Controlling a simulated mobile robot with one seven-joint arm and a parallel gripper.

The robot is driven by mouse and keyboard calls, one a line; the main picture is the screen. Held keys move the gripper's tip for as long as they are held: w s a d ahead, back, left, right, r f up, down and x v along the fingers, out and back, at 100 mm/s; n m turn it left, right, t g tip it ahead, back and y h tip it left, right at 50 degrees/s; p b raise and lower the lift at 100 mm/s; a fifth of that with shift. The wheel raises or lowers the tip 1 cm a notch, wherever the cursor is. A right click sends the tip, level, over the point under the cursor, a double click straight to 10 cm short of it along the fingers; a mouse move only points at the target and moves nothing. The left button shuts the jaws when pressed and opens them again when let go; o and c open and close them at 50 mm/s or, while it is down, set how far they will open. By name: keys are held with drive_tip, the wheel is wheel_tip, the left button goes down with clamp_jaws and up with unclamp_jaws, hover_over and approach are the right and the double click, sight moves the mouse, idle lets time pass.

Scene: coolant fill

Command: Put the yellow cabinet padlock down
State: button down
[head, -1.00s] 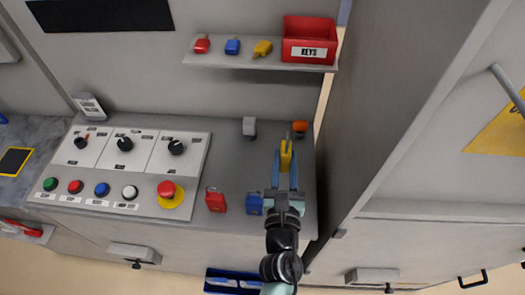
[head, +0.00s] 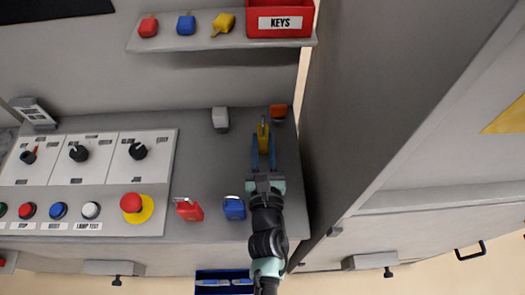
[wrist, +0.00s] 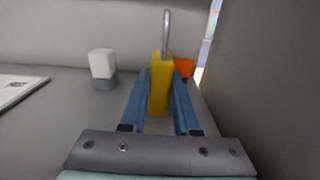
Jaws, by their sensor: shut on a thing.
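The yellow padlock (head: 264,137) is between the blue fingers of my gripper (head: 264,150), over the right part of the grey console top. In the wrist view the padlock (wrist: 160,85) is upright with its metal shackle pointing up, and my gripper (wrist: 160,100) is shut on its sides. I cannot tell whether its underside touches the console top. A red padlock (head: 189,210) and a blue padlock (head: 234,208) stand on the console to the left of my gripper, apart from it.
An orange object (head: 278,112) sits just behind the yellow padlock, and a white-and-grey block (head: 220,119) to its left. A tall grey cabinet side (head: 345,120) rises close on the right. Console surface between is clear.

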drive_tip(key=shift+f, duration=1)
drive_tip(key=shift+f+b, duration=0.15)
drive_tip(key=shift+b, duration=0.25)
drive_tip(key=c, duration=0.6)
unclamp_jaws()
drive_tip(key=shift+c, duration=0.2)
drive_tip(key=shift+s, duration=0.2)
drive_tip(key=s, duration=1)
drive_tip(key=shift+b, duration=0.4)
drive_tip(key=shift+s, duration=0.8)
